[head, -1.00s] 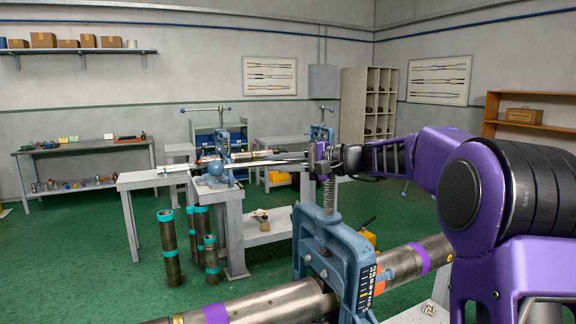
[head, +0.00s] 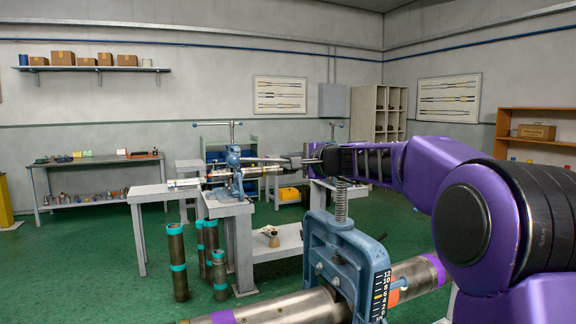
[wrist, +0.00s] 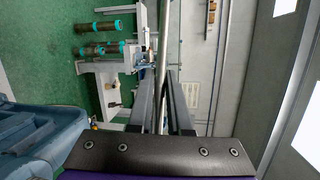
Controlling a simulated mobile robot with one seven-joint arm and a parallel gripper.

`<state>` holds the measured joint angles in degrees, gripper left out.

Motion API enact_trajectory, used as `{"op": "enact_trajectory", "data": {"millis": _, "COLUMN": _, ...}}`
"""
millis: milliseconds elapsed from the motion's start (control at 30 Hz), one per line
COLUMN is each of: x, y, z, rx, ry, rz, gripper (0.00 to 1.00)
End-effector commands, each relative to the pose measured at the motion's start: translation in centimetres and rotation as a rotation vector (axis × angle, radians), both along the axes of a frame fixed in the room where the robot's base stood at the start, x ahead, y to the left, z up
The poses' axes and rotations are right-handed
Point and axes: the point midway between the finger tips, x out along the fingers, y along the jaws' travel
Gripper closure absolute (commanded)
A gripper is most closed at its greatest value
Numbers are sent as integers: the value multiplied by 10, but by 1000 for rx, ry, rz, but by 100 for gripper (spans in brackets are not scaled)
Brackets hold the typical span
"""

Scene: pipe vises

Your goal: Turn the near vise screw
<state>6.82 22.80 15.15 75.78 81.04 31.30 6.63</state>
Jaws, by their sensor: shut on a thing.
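The near vise (head: 372,252) is a blue frame with a numbered scale plate (head: 380,293), standing at the bottom right of the head view. Its threaded screw (head: 341,205) rises upright from the frame. A grey metal pipe (head: 412,280) with purple bands lies through the vise. My gripper (head: 290,159) is at the top of the screw, pointing left. In the wrist view, its two dark fingers (wrist: 161,80) are shut on the long, thin handle bar (wrist: 163,40), which runs between them. The bar's junction with the screw is hidden by my gripper.
A second blue vise (head: 234,170) stands on a grey bench (head: 150,192) farther back. Several dark pipes with teal bands (head: 178,262) stand on the green floor (head: 90,265). Shelves line the walls. The floor at left is open.

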Motion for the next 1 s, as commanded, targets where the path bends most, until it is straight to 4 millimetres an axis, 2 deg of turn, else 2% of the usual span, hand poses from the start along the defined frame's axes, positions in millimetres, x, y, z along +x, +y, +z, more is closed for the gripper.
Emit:
{"op": "enact_trajectory", "data": {"millis": 333, "x": 0, "y": -1, "z": 6, "rx": 3, "ry": -8, "rz": -5, "gripper": 100}}
{"op": "enact_trajectory", "data": {"millis": 367, "x": 0, "y": -1, "z": 6, "rx": 3, "ry": -8, "rz": -5, "gripper": 81}}
{"op": "enact_trajectory", "data": {"millis": 500, "x": 0, "y": -1, "z": 5, "rx": 3, "ry": -6, "rz": -5, "gripper": 56}}
{"op": "enact_trajectory", "data": {"millis": 533, "x": 0, "y": -1, "z": 4, "rx": 3, "ry": -6, "rz": -4, "gripper": 53}}
{"op": "enact_trajectory", "data": {"millis": 833, "x": -1, "y": -1, "z": 2, "rx": 1, "ry": -4, "rz": -3, "gripper": 53}}
{"op": "enact_trajectory", "data": {"millis": 1000, "x": -12, "y": -12, "z": 4, "rx": 1, "ry": -4, "rz": -6, "gripper": 53}}
